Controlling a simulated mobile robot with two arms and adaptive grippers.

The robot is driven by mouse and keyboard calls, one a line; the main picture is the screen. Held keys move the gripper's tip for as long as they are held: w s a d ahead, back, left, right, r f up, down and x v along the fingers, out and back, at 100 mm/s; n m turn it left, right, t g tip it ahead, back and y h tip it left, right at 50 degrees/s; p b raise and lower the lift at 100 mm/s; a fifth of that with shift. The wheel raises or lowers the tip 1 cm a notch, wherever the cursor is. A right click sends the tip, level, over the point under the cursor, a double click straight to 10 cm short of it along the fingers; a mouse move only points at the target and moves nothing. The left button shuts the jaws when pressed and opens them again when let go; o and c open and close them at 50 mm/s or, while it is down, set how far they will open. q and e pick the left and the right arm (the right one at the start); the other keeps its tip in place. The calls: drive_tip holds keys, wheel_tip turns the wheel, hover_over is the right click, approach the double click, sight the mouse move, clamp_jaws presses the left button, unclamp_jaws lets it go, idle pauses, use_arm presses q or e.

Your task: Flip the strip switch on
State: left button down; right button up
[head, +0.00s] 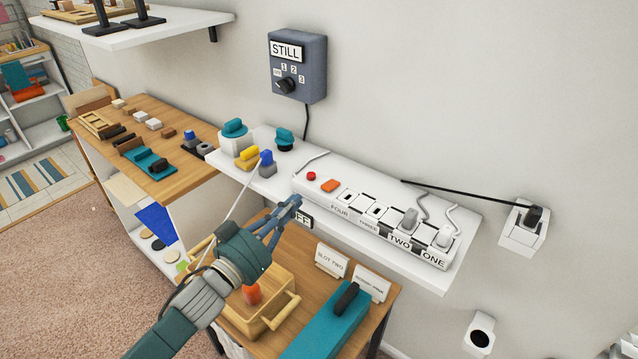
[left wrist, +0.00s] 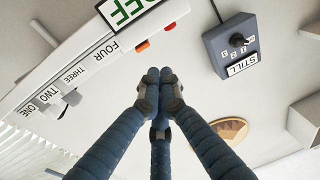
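The white power strip (head: 372,216) lies on the white wall shelf, with sockets marked FOUR, THREE, TWO and ONE. Its orange switch (head: 330,185) is at the left end, beside a round red light (head: 311,176). The switch also shows in the left wrist view (left wrist: 143,45); I cannot tell its position. My left gripper (head: 293,204) is in front of the shelf edge, below and left of the switch, apart from it. In the left wrist view its fingertips (left wrist: 159,76) are together, with nothing between them. My right gripper is not in view.
A sign ending in FF (head: 303,219) is at the shelf front, partly hidden by my gripper. A STILL dial box (head: 297,68) hangs above. Blue and yellow knobs (head: 247,157) stand left of the strip.

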use_arm(q)
drive_tip(key=r, duration=0.1)
drive_tip(key=d+r+m+h, duration=0.1)
drive_tip(key=shift+s+r+h, duration=0.2)
drive_tip(key=shift+r+h, duration=0.1)
drive_tip(key=shift+r, duration=0.1)
drive_tip(key=r+p, duration=0.2)
drive_tip(key=p, duration=0.1)
hover_over(322, 195)
drive_tip(key=shift+w+d+f, duration=0.1)
drive_tip(key=shift+w, duration=0.1)
wheel_tip(322, 195, down, 3)
drive_tip(key=shift+r, duration=0.15)
drive_tip(key=shift+s+f, duration=0.25)
drive_tip(key=shift+f, duration=0.5)
